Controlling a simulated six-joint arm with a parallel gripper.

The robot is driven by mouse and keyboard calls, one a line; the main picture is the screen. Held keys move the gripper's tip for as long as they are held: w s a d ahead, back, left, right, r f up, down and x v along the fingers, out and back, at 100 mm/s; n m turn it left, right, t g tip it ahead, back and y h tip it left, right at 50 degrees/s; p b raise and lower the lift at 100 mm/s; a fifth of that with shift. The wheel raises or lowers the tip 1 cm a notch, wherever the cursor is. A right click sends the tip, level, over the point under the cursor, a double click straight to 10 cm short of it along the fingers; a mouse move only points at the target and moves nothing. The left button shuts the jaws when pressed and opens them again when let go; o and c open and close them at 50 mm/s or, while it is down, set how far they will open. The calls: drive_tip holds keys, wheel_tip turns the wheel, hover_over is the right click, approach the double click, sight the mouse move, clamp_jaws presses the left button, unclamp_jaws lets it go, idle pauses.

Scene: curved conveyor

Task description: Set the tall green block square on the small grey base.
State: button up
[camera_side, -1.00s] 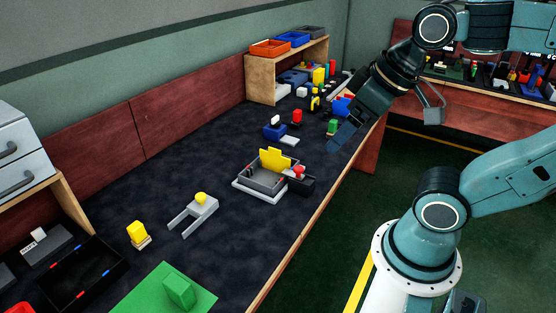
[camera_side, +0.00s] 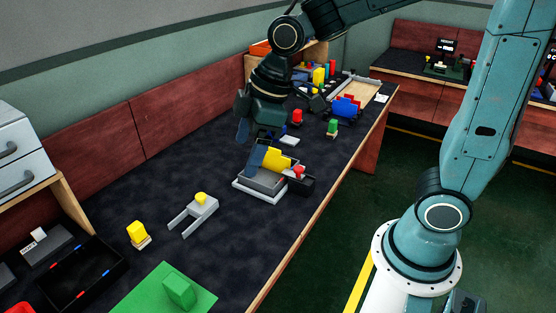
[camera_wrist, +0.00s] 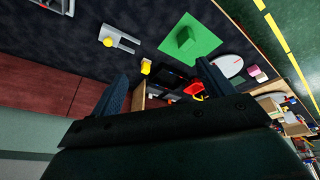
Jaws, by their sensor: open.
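A green block (camera_side: 180,291) stands on a flat green sheet (camera_side: 206,300) at the front of the bench. It also shows in the wrist view (camera_wrist: 185,38), far from the fingers. A smaller green piece (camera_side: 333,126) stands on a pale base farther back, near the bench's right edge. A small light grey plate (camera_side: 290,141) lies mid-bench and may be the grey base; I cannot tell for sure. My gripper (camera_side: 249,148) is open and empty, above and beside the grey tray with the yellow piece. Its two fingers (camera_wrist: 165,87) are spread in the wrist view.
A grey fork-shaped part (camera_side: 197,213) with a yellow knob, a yellow block (camera_side: 136,232) and a black tray (camera_side: 55,303) lie towards the front left. A wooden shelf stands at the back.

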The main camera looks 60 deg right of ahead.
drive_tip(key=w+a+f+n+g+y, duration=0.1)
drive_tip(key=w+a+f+n+g, duration=0.1)
drive_tip(key=w+a+f+n, duration=0.45)
drive_tip(key=n+g+y, duration=0.1)
drive_tip(key=n, duration=0.1)
approach(179, 279)
drive_tip(key=shift+w+d+r, duration=0.1)
drive_tip(key=shift+d+r, duration=0.05)
drive_tip(key=shift+r, duration=0.2)
drive_tip(key=shift+w+d+r, duration=0.1)
drive_tip(key=shift+w+r, duration=0.05)
drive_tip(key=shift+r, duration=0.2)
drive_tip(key=shift+f, duration=0.1)
drive_tip(key=shift+x, duration=4.2)
drive_tip(key=shift+s+a, duration=0.15)
drive_tip(key=shift+x, duration=2.5)
drive_tip(key=shift+s, duration=0.15)
